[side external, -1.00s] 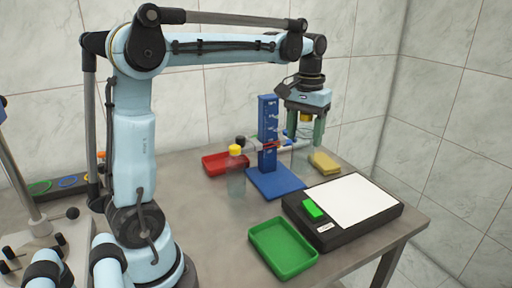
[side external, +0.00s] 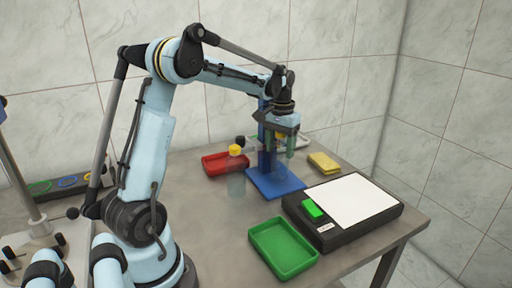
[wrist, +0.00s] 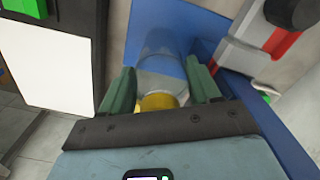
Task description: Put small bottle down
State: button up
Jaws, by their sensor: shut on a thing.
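My gripper (side external: 282,152) is shut on the small bottle (wrist: 165,60), with one green finger on each side near its yellow cap (wrist: 158,101). The bottle is clear, and in the wrist view its body points away from my gripper toward a blue surface. In the side view the bottle (side external: 279,172) is faint, in front of the blue stand (side external: 278,186) and over its base. I cannot tell whether its bottom touches the base.
A clear bottle with a yellow cap (side external: 235,151) stands left of the stand, near a red tray (side external: 215,165). A yellow sponge (side external: 323,162) lies at the back right. A black scale (side external: 352,232) with a white plate and a green tray (side external: 283,274) are in front.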

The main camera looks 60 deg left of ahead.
jog(key=shift+f, duration=0.65)
jog(key=shift+f, duration=0.15)
jog(key=o, duration=1.3)
